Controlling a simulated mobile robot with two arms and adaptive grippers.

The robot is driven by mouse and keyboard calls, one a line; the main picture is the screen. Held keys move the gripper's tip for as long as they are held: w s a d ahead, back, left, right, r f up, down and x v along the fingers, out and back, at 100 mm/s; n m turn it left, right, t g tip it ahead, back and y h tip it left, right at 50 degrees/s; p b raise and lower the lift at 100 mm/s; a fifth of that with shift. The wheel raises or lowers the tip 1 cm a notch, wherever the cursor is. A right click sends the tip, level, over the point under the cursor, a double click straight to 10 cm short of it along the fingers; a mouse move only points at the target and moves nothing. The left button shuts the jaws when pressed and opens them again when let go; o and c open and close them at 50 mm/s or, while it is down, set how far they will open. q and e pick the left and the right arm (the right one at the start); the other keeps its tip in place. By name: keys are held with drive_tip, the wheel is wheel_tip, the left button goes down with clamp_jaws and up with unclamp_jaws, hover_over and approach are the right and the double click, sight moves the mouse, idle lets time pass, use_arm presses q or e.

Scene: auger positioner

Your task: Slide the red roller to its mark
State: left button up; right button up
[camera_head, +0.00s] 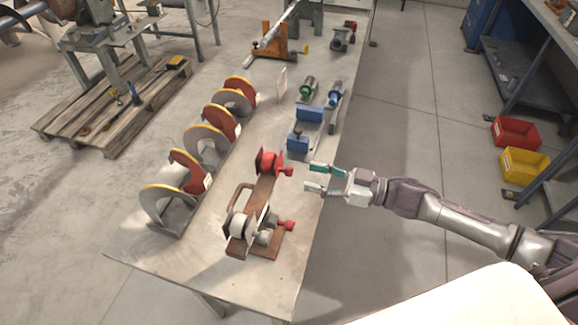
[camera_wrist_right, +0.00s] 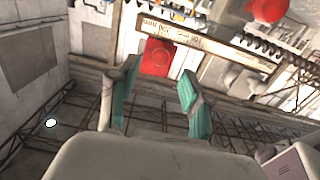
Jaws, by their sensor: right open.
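The red roller (camera_head: 266,161) sits at the far end of a brown slide rail (camera_head: 262,191) on the table in the head view. A red knob (camera_head: 288,172) sticks out from its right side. My right gripper (camera_head: 311,177), with teal finger pads, is open and empty just right of this knob, apart from it and pointing left. In the right wrist view a red square shape with a ring (camera_wrist_right: 157,57) shows beyond the open fingers; I cannot tell which part it is. I cannot make out the mark. My left gripper is not in view.
A pale roller unit (camera_head: 240,226) with a second red knob (camera_head: 288,225) stands at the rail's near end. Auger flights (camera_head: 190,172) line the table's left side. Blue blocks (camera_head: 298,142) and a green part (camera_head: 307,87) lie farther back.

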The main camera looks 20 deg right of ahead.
sight(290, 169)
drive_tip(key=p+x, duration=0.1)
drive_tip(key=x, duration=0.5)
drive_tip(key=shift+w+a, duration=0.2)
clamp_jaws()
